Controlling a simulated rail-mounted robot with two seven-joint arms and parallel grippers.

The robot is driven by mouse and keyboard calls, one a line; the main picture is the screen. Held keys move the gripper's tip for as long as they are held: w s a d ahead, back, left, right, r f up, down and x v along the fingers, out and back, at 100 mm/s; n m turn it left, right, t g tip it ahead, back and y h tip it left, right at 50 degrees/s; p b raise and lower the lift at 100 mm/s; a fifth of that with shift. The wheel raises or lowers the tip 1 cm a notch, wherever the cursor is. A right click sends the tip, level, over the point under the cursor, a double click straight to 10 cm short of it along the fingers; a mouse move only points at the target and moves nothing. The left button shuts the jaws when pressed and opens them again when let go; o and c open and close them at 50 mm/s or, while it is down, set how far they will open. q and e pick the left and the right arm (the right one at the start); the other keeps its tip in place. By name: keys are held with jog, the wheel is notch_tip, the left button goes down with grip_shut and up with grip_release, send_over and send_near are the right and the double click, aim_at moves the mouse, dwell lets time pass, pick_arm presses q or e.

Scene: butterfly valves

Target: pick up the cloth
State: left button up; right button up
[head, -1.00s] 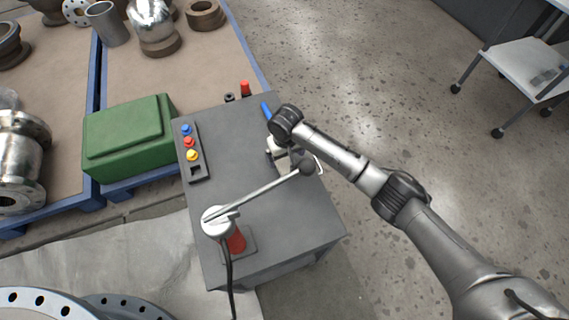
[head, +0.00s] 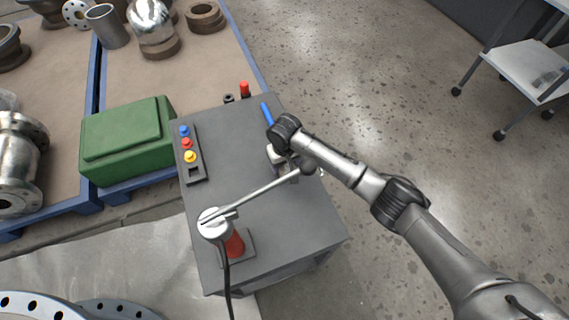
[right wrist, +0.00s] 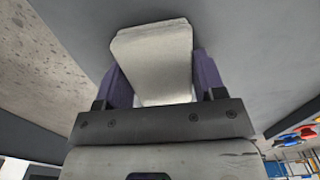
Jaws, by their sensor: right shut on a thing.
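The cloth (right wrist: 153,50) is a pale, folded pad in the right wrist view. It lies between the two purple fingers of my right gripper (right wrist: 160,80), which is shut on it. Its far end reaches beyond the fingers, against a grey surface. In the head view my right gripper (head: 283,157) is over the right side of the grey cabinet top, mostly hidden under my wrist and behind the lever's knob. I cannot tell whether the cloth is clear of the cabinet. My left gripper is not in view.
The grey cabinet (head: 240,130) carries a button panel (head: 190,152), a blue marker-like object (head: 267,112) and a lever (head: 262,190) on a red base, close to my right gripper. A green box (head: 127,140) stands left. Open floor lies right.

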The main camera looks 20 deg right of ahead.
jog(key=shift+c, duration=0.5)
jog(key=shift+r, duration=0.1)
jog(key=r+p, duration=0.2)
jog(key=r, duration=0.1)
jog(key=r+p, duration=0.1)
jog(key=shift+s+d+r, duration=0.25)
jog(key=shift+r, duration=0.1)
jog(key=s+d+r+p, duration=0.4)
jog(key=s+d+r, duration=0.2)
jog(key=s+d, duration=0.1)
jog(key=shift+s+d+p, duration=0.15)
jog(key=shift+d+p, duration=0.25)
jog(key=shift+d, duration=0.2)
